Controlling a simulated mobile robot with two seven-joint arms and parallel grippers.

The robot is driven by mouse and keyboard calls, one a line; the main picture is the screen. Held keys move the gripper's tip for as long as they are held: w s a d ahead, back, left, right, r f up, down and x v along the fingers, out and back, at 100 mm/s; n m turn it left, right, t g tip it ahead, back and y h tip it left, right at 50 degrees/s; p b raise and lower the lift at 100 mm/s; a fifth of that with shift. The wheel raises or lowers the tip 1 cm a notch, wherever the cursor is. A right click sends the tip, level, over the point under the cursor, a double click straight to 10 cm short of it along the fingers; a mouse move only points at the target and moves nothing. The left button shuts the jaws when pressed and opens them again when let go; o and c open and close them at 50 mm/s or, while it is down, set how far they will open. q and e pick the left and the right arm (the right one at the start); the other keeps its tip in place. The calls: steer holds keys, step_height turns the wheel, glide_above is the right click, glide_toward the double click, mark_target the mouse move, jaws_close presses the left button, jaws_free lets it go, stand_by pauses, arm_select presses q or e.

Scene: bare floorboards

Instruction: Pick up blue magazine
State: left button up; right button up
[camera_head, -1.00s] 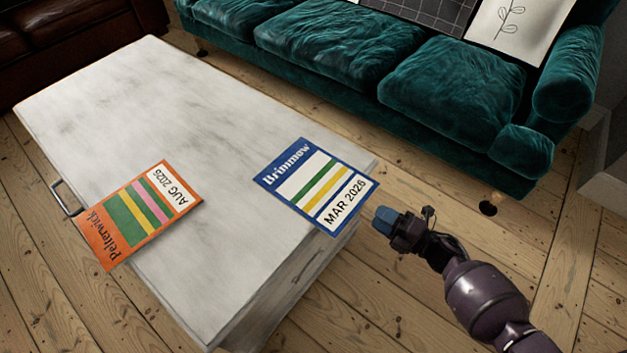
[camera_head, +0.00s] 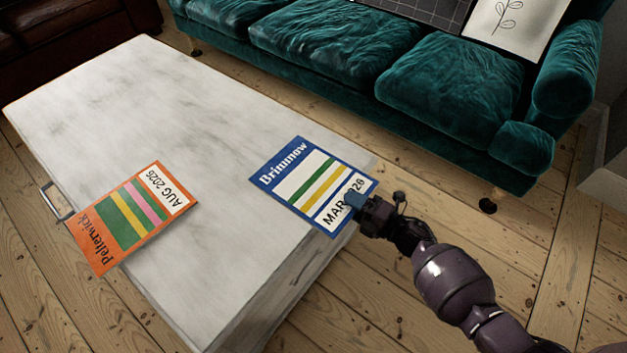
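The blue magazine (camera_head: 285,181), marked Brimmow and MAR 2026, lies flat at the right edge of the white table (camera_head: 170,110), its lower right part sticking out past the edge. My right gripper (camera_head: 356,204) is at the magazine's right corner and covers part of the date. I cannot tell whether its fingers are open or closed, or whether they touch the magazine. My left gripper is not in view.
An orange magazine (camera_head: 133,216) lies at the table's left front edge. A metal handle (camera_head: 57,201) sticks out on the left side. A teal sofa (camera_head: 450,95) stands behind. Bare floorboards (camera_head: 440,195) lie between sofa and table.

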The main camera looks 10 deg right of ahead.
jaws_close()
steer(key=shift+r, duration=0.1)
